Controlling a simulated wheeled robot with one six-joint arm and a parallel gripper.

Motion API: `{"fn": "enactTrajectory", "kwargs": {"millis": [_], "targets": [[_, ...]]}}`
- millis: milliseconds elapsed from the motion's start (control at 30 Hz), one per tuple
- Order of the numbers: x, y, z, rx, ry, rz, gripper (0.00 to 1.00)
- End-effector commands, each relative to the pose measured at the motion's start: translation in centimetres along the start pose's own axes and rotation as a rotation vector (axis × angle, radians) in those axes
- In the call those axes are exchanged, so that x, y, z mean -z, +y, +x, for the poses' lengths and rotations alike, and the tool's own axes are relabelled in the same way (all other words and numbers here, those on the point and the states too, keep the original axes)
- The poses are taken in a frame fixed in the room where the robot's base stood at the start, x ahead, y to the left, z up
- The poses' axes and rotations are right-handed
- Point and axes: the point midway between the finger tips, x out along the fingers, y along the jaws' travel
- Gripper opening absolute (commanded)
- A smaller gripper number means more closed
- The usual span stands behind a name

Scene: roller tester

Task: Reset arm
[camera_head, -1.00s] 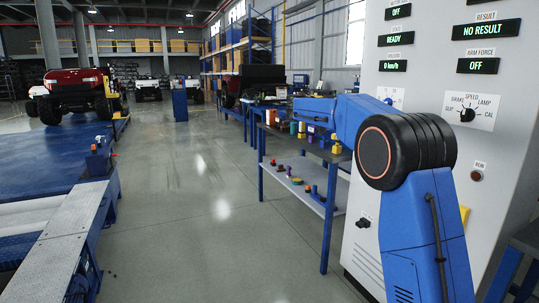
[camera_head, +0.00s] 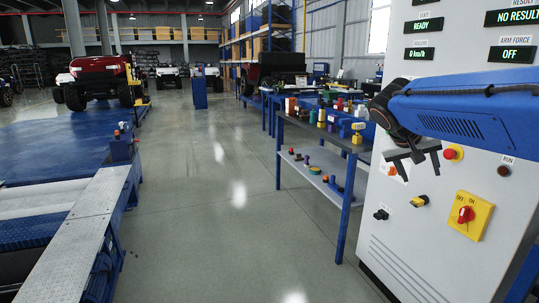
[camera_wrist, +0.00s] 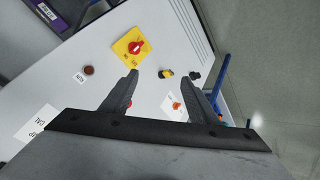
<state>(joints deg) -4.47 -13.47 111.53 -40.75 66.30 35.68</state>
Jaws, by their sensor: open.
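My arm reaches in from the right in the head view. My gripper (camera_head: 416,160) is open and empty, in front of the white control cabinet (camera_head: 420,255). In the wrist view the two dark fingers of my gripper (camera_wrist: 164,88) stand apart with the cabinet face behind them. A yellow plate with a red rotary switch (camera_head: 467,214) sits on the cabinet, lower right of my gripper; it also shows in the wrist view (camera_wrist: 122,42). A red button (camera_head: 452,153) is just right of the fingers.
A workbench (camera_head: 347,200) with several coloured parts stands left of the cabinet. The blue roller platform (camera_head: 60,145) is at left, with a red vehicle (camera_head: 98,80) behind. The grey floor (camera_head: 215,220) between them is clear.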

Motion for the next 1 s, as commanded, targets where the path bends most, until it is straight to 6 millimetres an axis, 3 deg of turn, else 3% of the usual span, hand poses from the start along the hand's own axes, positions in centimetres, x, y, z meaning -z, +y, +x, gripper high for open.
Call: {"fn": "enactTrajectory", "kwargs": {"millis": [100, 600, 800, 1000], "targets": [[-5.2, 0.0, -0.4, 0.082, -0.035, -0.038, 0.55], [-25.6, -3.4, -1.2, 0.441, -0.099, -0.168, 0.55], [-31.6, -5.3, -1.2, 0.553, -0.091, -0.194, 0.55], [-34.1, -6.2, -1.2, 0.602, -0.082, -0.203, 0.55]]}}
